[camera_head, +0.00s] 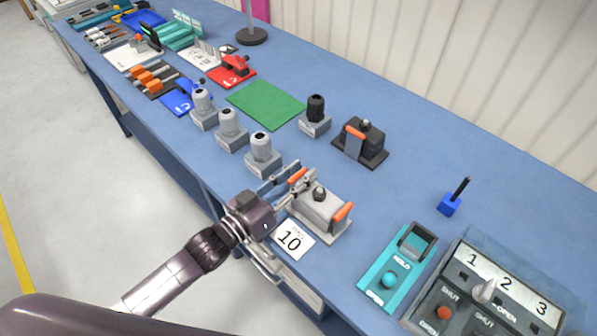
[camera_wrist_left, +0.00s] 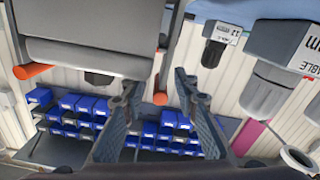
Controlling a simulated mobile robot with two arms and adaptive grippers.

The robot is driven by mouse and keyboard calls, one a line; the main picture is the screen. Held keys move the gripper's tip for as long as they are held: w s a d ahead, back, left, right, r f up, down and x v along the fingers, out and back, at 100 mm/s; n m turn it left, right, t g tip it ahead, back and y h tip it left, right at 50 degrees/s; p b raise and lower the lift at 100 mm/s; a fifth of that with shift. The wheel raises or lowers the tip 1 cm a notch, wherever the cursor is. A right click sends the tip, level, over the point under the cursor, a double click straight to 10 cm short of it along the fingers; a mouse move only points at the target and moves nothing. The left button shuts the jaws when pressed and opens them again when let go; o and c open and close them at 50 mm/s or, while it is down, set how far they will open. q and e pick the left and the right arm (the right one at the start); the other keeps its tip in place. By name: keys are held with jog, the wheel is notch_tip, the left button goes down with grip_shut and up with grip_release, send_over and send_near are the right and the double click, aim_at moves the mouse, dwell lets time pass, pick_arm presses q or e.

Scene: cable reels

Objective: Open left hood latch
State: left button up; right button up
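A light grey connector hood (camera_head: 320,207) sits on a grey base near the front edge of the blue table. It has an orange latch at each end, the left latch (camera_head: 297,176) and the right latch (camera_head: 343,212). My left gripper (camera_head: 301,173) is at the left latch, with its fingers apart on either side of it. In the left wrist view the fingers (camera_wrist_left: 158,92) are open and the orange latch end (camera_wrist_left: 160,98) shows between them. Contact cannot be told. The grey hood (camera_wrist_left: 85,45) fills the upper left there. My right gripper is not in view.
A card marked 10 (camera_head: 290,238) lies in front of the hood. Grey glands (camera_head: 262,150) stand to the left, and a black hood (camera_head: 361,143) stands behind. A teal latch box (camera_head: 397,268) and a switch panel (camera_head: 490,290) are to the right.

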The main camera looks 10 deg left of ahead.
pick_arm(q)
grip_shut()
jog(key=shift+w+a, duration=0.1)
dwell(0.5)
jog(key=a+n, duration=0.1)
jog(key=w+a+n, duration=0.1)
jog(key=n, duration=0.1)
jog(key=shift+w+f, duration=0.2)
jog(key=n, duration=0.1)
jog(key=w+a+f+n, duration=0.1)
jog(key=shift+a+n, duration=0.25)
jog(key=shift+n, duration=0.15)
jog(key=shift+w+a+f+b, duration=0.2)
jog(key=shift+a+b, duration=0.05)
jog(key=shift+b, duration=0.15)
jog(key=shift+a, duration=0.1)
jog(key=shift+f, duration=0.1)
grip_release()
